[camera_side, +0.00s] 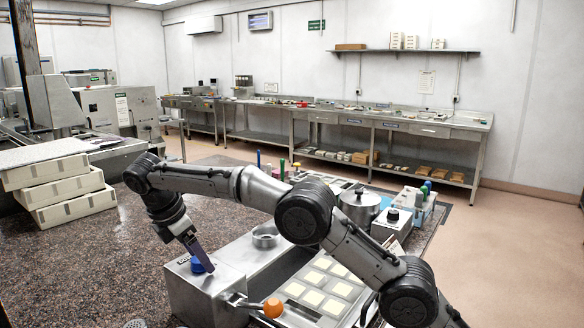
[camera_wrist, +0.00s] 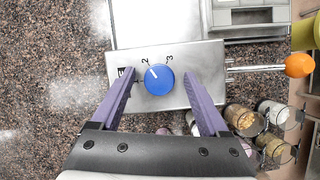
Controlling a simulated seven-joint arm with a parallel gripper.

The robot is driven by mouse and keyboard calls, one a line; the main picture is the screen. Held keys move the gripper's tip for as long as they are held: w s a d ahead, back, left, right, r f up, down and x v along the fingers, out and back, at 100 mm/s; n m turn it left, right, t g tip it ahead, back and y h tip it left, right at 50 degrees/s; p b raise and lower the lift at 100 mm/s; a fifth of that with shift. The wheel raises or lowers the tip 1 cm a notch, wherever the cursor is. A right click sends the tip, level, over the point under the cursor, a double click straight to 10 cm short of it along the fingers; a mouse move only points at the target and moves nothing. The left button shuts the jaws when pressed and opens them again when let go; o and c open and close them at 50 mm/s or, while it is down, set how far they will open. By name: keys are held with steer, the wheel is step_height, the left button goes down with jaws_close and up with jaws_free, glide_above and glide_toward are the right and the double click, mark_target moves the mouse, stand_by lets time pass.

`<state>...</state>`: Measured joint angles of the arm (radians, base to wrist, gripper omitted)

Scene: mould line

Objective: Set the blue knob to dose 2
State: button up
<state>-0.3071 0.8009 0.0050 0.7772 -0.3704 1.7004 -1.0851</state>
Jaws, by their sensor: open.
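The blue knob (camera_wrist: 159,80) sits on a grey metal box (camera_wrist: 203,60). Its white pointer line slants up and left, about towards the printed 2; a 3 is printed to the right of the 2. Another mark at the left is partly hidden by a finger. My gripper (camera_wrist: 159,72) is open, its two purple fingers on either side of the knob with gaps to it. In the side view the knob (camera_side: 198,265) is partly covered by my gripper (camera_side: 205,259), whose fingers point down at it; I cannot tell whether they touch the box.
A lever with an orange ball (camera_side: 273,308) sticks out from the box; the ball also shows in the wrist view (camera_wrist: 299,65). Jars in a wire rack (camera_wrist: 262,125) stand below the lever there. A mould tray (camera_side: 320,288) and a lidded pot (camera_side: 360,207) lie farther right.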

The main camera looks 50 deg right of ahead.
steer(key=n+t, duration=0.2)
steer(key=n, duration=0.2)
steer(key=shift+s+n, duration=0.15)
steer(key=shift+n, duration=0.25)
steer(key=n+t+y, duration=0.1)
steer(key=n, duration=0.2)
steer(key=shift+d+n, duration=0.1)
steer(key=shift+n, duration=0.2)
steer(key=shift+r+n, duration=0.3)
steer(key=shift+n, duration=0.1)
steer(key=v, duration=1.4)
steer(key=s+d+r+m+t, duration=0.1)
steer(key=s+d+r+m, duration=0.1)
steer(key=s+d+r, duration=0.2)
steer(key=s+d+r+m+y, duration=0.1)
steer(key=s+d+r+m, duration=0.2)
steer(key=s+d, duration=0.5)
steer(key=shift+s+d+r+t, duration=0.4)
steer(key=shift+s+r, duration=0.05)
steer(key=shift+s, duration=1.65)
